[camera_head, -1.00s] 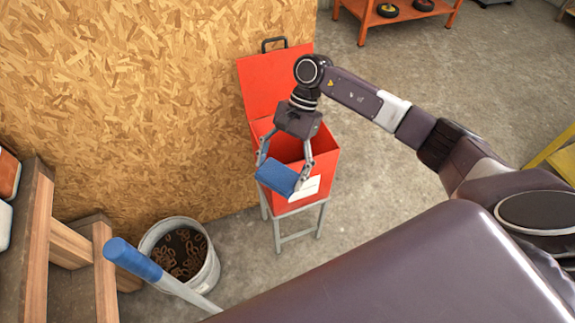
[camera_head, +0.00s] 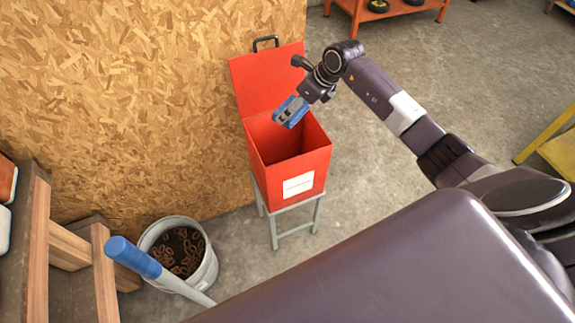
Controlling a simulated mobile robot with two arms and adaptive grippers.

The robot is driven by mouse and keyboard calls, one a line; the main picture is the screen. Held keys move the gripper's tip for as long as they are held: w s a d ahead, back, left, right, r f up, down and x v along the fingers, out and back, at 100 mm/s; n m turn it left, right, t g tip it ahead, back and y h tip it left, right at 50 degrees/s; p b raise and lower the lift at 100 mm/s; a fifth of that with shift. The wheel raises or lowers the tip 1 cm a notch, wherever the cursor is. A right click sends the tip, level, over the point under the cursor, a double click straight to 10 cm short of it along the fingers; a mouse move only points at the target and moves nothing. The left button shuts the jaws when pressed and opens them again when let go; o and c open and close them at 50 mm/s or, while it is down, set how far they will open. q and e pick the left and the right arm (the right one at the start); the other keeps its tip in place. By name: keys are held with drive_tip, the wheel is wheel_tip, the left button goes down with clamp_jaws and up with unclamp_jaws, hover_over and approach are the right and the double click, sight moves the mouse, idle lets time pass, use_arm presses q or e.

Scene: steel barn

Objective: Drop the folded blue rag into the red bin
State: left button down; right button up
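The red bin (camera_head: 310,167) stands on a grey metal stand against the chipboard wall, with its lid open and leaning back. A white label is on its front. The folded blue rag (camera_head: 289,112) is held in my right gripper (camera_head: 295,111), above the back part of the bin's opening, near the lid. The fingers are shut on the rag, with the fingertips partly hidden by the wrist and cloth. The bin's visible inside is dark and looks empty. My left gripper is not in view.
A bucket (camera_head: 207,270) of rusty chain or metal rings stands left of the bin. A blue-gripped handle (camera_head: 133,257) leans in front of it. Wooden shelving (camera_head: 62,246) is at the left. Concrete floor is clear right of the bin.

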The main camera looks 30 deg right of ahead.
wheel_tip(320, 180, down, 5)
drive_tip(key=b, duration=0.2)
drive_tip(key=shift+f+b, duration=0.1)
drive_tip(key=shift+b, duration=0.3)
drive_tip(key=o, duration=1.2)
drive_tip(key=v, duration=1.2)
